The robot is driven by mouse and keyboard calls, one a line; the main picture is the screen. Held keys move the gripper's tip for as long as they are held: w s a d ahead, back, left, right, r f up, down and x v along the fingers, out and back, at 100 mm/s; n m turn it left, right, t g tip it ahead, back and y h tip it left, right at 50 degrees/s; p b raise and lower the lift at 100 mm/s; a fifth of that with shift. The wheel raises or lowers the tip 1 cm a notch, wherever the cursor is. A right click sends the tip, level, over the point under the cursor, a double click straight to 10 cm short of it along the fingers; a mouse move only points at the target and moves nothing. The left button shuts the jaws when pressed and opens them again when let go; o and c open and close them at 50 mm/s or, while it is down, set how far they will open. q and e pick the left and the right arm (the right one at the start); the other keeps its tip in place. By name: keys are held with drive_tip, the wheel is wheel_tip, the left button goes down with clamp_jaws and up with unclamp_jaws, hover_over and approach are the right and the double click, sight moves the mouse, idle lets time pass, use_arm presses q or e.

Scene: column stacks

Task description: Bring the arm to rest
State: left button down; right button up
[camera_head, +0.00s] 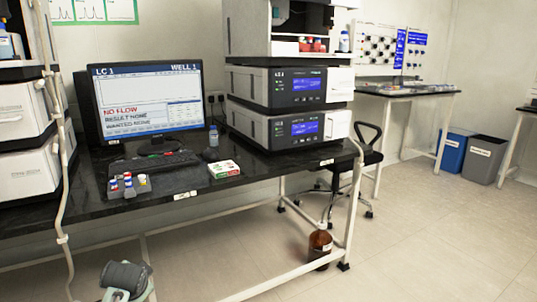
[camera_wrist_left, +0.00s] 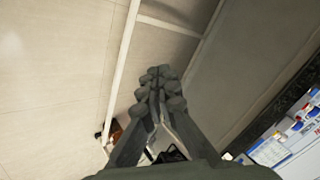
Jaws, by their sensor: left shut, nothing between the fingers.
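My left gripper (camera_wrist_left: 158,78) shows in the left wrist view, its dark fingers together and nothing between them. It hangs over bare floor beside the white bench frame, apart from any object. In the head view a dark grey and pale green part of my own arm shows at the bottom left, in front of the bench; the fingers cannot be made out there. My right gripper is in neither view.
A black bench (camera_head: 95,202) carries a monitor (camera_head: 148,95), a keyboard (camera_head: 152,165), a small vial rack (camera_head: 130,186), a white-and-green box (camera_head: 224,169) and stacked instruments (camera_head: 290,86). A brown bottle (camera_head: 320,243) stands low by the bench leg.

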use_arm(q)
drive_tip(key=s+d+f+n+g+h, duration=0.1)
drive_tip(key=s+f, duration=0.5)
drive_tip(key=s, duration=0.3)
drive_tip(key=s+d+f+n+g, duration=0.1)
drive_tip(key=s+d+f, duration=0.1)
drive_tip(key=s+f, duration=0.5)
drive_tip(key=s+d+f+n+g+h, duration=0.1)
drive_tip(key=s+d+f+n+g, duration=0.1)
drive_tip(key=s+f, duration=0.5)
drive_tip(key=s, duration=0.6)
drive_tip(key=shift+d+f+h, duration=0.15)
drive_tip(key=shift+f+h, duration=0.1)
drive_tip(key=shift+h, duration=0.05)
